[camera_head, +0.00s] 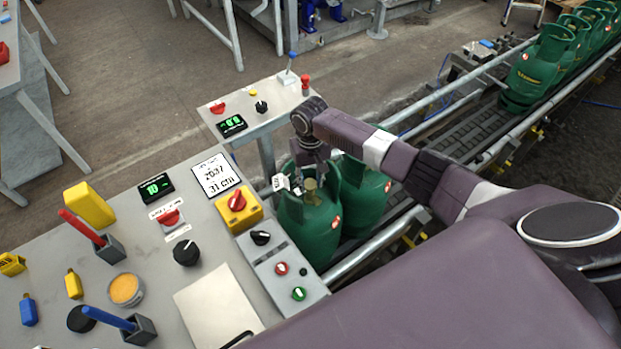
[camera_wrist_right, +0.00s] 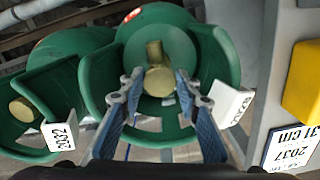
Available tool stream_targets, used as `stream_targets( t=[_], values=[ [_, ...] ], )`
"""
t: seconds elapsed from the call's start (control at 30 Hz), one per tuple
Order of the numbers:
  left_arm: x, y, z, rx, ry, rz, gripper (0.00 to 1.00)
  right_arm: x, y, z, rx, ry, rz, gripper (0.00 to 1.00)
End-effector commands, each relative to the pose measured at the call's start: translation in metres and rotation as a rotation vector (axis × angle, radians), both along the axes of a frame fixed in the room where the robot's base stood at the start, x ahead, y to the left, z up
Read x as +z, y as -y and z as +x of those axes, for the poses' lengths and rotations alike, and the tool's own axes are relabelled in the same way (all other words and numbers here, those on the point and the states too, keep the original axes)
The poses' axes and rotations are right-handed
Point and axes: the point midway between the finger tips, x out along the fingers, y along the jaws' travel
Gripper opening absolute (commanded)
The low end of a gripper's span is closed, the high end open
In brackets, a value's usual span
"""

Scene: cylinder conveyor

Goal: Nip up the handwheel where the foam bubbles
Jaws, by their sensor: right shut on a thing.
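Two green gas cylinders stand beside the control desk, the nearer one (camera_head: 311,228) and one just behind it (camera_head: 364,200). My right gripper (camera_head: 312,172) is over the nearer cylinder's top, inside its collar. In the right wrist view my right gripper (camera_wrist_right: 158,88) has its fingers on both sides of the brass handwheel (camera_wrist_right: 158,79) and is shut on it. The other cylinder's brass valve (camera_wrist_right: 23,109) stands free, with a tag reading 2032 (camera_wrist_right: 60,135). The nearer cylinder's tag (camera_wrist_right: 231,103) is turned and hard to read. I cannot make out foam bubbles on either valve. My left gripper is out of view.
The grey desk (camera_head: 205,265) holds a yellow switch box (camera_head: 237,208), a label card reading 2037 and 31 cm (camera_head: 217,175), knobs, brushes and a round tub (camera_head: 124,290). Several more cylinders (camera_head: 537,72) stand up the conveyor (camera_head: 465,133). Metal rails flank the conveyor.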

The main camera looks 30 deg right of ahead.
Motion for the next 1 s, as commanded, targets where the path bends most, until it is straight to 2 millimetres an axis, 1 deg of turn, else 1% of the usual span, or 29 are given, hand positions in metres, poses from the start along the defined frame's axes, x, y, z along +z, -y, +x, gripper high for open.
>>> stream_targets(
  t=[0.13, 0.17, 0.3, 0.57, 0.67, 0.77, 1.0],
  values=[
    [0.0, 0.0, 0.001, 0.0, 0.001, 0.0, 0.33, 0.002, 0.001, 0.002, -0.003, 0.005, 0.0, 0.06],
    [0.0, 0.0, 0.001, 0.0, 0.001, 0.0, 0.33, 0.002, 0.001, 0.002, -0.002, 0.005, 0.0, 0.34],
    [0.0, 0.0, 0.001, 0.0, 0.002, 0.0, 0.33, 0.001, 0.001, 0.002, -0.001, 0.004, 0.0, 0.48],
    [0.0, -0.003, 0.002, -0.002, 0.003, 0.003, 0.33, 0.001, 0.0, 0.001, 0.0, 0.003, 0.001, 0.48],
    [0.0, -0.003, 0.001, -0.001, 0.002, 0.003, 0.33, 0.007, 0.0, 0.002, 0.001, 0.004, 0.001, 0.48],
    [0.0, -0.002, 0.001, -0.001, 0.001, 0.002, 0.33, 0.02, 0.0, 0.002, 0.0, 0.006, 0.002, 0.48],
    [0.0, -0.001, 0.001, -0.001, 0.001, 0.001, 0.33, 0.072, 0.0, 0.002, 0.0, 0.008, 0.002, 0.48]
  ],
)
